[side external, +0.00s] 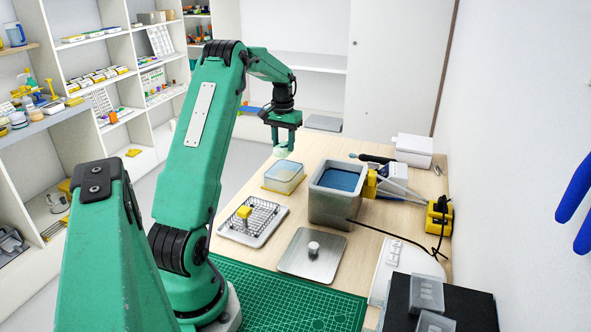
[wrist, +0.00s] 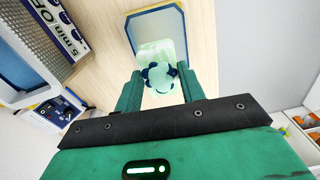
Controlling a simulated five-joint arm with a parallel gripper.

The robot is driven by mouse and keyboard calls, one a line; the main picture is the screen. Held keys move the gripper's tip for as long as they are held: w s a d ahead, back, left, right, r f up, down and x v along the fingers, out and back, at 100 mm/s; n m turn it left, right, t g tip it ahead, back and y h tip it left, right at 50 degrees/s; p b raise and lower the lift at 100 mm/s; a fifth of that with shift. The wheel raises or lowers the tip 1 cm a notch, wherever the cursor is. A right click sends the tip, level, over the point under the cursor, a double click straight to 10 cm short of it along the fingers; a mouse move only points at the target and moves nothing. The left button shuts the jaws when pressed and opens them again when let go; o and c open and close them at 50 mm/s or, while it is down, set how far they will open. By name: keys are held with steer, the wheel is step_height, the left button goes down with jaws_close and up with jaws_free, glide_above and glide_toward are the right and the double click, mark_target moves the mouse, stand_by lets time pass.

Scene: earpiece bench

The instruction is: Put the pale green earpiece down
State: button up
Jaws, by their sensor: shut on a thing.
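The pale green earpiece (side external: 281,152) hangs from my gripper (side external: 284,145) in the side view. In the wrist view my gripper (wrist: 160,88) is shut on the earpiece (wrist: 155,54), which has dark blue marks at its near end. The earpiece is above the wooden bench, over or near a shallow clear container (side external: 284,178) on a yellow base. In the wrist view this container (wrist: 174,23) lies beyond the earpiece, with a blue rim. The gap between the earpiece and the container is hard to judge.
A grey tank (side external: 331,208) with blue liquid stands right of the container. A wire-mesh tray (side external: 251,237) with a yellow block and a metal plate (side external: 299,262) with a knob lie nearer. A black cable runs at the right. Some bare bench shows around the clear container.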

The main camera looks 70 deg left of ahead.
steer(key=shift+f, duration=5)
steer(key=shift+f, duration=0.1)
steer(key=o, duration=0.7)
step_height(320, 180, up, 11)
steer(key=shift+r, duration=0.6)
